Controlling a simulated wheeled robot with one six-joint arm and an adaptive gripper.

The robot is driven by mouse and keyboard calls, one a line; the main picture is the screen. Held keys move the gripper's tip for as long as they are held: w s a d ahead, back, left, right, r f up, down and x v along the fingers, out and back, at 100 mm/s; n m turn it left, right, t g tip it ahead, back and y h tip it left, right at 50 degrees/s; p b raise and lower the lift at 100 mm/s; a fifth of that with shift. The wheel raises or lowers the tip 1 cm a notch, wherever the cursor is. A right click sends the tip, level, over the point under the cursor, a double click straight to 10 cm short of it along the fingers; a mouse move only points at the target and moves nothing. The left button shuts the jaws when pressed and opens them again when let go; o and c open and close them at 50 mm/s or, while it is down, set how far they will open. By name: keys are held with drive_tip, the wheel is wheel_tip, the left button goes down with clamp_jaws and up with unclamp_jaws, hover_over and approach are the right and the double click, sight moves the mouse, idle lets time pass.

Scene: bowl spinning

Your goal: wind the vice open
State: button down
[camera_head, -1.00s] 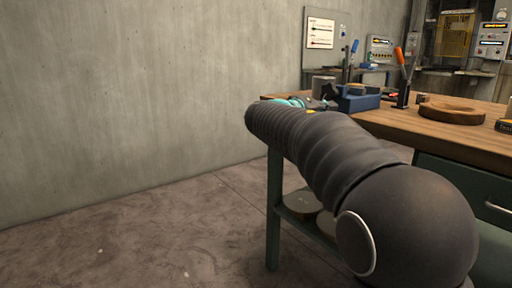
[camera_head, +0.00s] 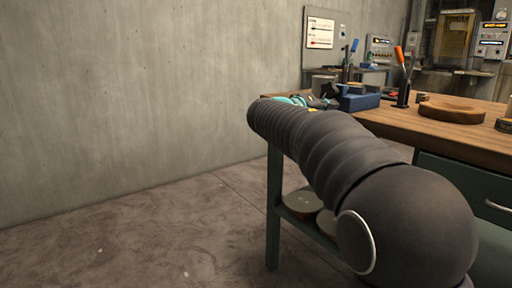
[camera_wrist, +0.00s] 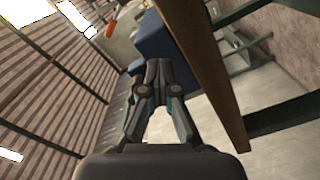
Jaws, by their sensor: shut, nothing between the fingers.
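The vice (camera_head: 360,101) is a blue block at the left end of the wooden bench top, partly hidden behind my arm and gripper. In the wrist view a blue body, likely the same vice (camera_wrist: 156,38), lies just beyond my fingertips. My gripper (camera_wrist: 157,66) is shut with its fingertips together and nothing seen between them. It is close to the blue body, but I cannot tell if it touches. In the head view my gripper (camera_head: 326,93) shows only as a small dark shape beside the vice. The vice's handle cannot be made out clearly.
The wooden bench (camera_head: 440,129) has a round wooden piece (camera_head: 454,110) and an orange-handled lever tool (camera_head: 401,75) on it. A blue-handled lever (camera_head: 350,58) stands behind the vice. Round discs (camera_head: 302,204) lie on the lower shelf. Floor at left is clear.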

sight(335, 95)
drive_tip(key=shift+s+d+r+b, duration=0.3)
drive_tip(key=shift+s+r+b, duration=0.25)
drive_tip(key=shift+b, duration=0.25)
drive_tip(key=shift+d+r, duration=0.1)
drive_tip(key=shift+r, duration=0.25)
drive_tip(key=shift+r, duration=0.3)
drive_tip(key=shift+s+r+b, duration=0.1)
drive_tip(key=shift+r+b, duration=0.2)
drive_tip(key=shift+s+d, duration=0.1)
drive_tip(key=shift+s+d+f+b, duration=0.15)
drive_tip(key=shift+s+b, duration=0.1)
drive_tip(key=shift+b, duration=0.25)
drive_tip(key=shift+b+v, duration=0.55)
drive_tip(key=shift+v, duration=2.4)
